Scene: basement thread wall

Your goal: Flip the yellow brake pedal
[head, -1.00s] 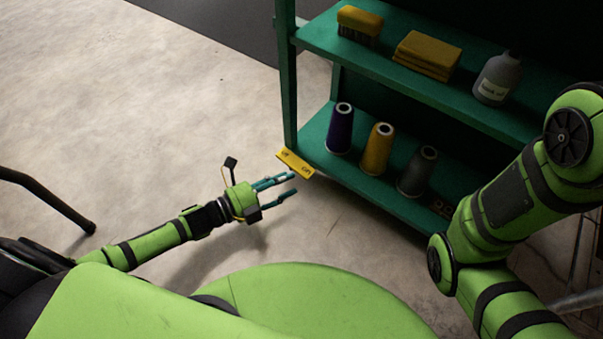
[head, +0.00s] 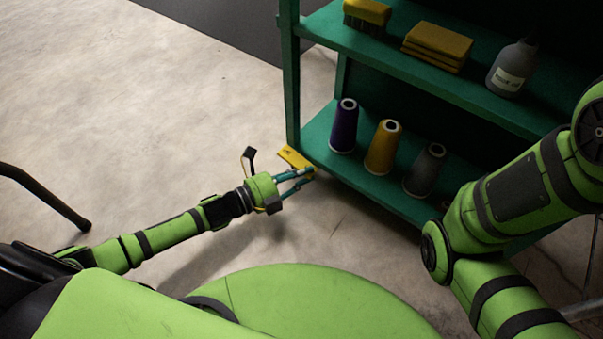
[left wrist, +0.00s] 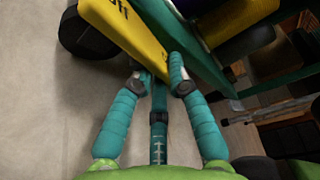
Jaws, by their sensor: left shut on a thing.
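The yellow brake pedal (head: 291,157) is a flat yellow plate with dark lettering at the lower left corner of the green shelf unit. In the left wrist view the pedal (left wrist: 136,32) runs diagonally from the top toward the fingertips. My left gripper (head: 303,178) is at the pedal's near right end, shut on it. The left wrist view shows the gripper (left wrist: 160,85) with one teal finger on each side of the pedal's tapering end. My right arm crosses the right of the head view, but its gripper is out of frame.
The green shelf (head: 317,129) holds purple (head: 344,127), yellow (head: 383,148) and grey (head: 424,171) thread cones, close to the pedal. A brush (head: 367,13), yellow blocks (head: 437,46) and a grey bottle (head: 512,69) stand above. The concrete floor (head: 150,110) at left is open.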

